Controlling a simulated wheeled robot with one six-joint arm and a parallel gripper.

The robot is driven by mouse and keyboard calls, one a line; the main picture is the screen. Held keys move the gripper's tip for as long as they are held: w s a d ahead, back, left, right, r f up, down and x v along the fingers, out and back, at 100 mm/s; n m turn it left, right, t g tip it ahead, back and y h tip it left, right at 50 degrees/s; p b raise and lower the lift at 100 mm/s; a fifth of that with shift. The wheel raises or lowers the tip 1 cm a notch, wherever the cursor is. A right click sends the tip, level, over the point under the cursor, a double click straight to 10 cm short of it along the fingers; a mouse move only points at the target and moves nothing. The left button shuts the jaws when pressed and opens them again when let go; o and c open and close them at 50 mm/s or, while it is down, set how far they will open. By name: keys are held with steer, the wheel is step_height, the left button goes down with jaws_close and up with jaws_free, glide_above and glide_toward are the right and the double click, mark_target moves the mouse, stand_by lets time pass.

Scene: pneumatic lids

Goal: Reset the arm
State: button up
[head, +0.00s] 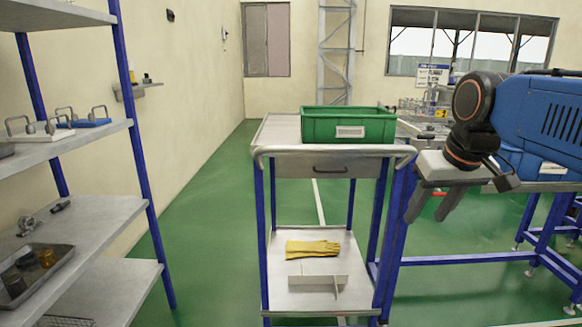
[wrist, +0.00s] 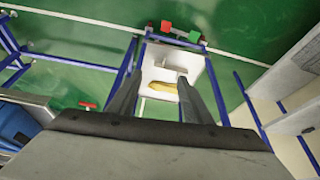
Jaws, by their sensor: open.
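My gripper (head: 428,217) hangs at the end of my blue and black arm, on the right of the head view. Its two dark fingers point down, just right of the grey cart. In the wrist view my gripper (wrist: 158,90) shows its two fingers spread apart with nothing between them. Past the fingers, well below, lie the cart's lower shelf and the yellow gloves (wrist: 164,87). The fingertips appear clear of any surface.
The grey cart (head: 333,152) carries a green bin (head: 348,125) on top and yellow gloves (head: 312,249) below. Left shelves hold a white handled lid (head: 38,133), a blue handled lid (head: 84,122) and a metal tray (head: 36,272). Green floor (head: 218,220) between shelves and cart is free.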

steer(key=s+d+f+m, duration=0.1)
steer(key=s+f, duration=1.3)
steer(key=f, duration=0.5)
steer(key=shift+s, duration=0.2)
steer(key=shift+c, duration=0.6)
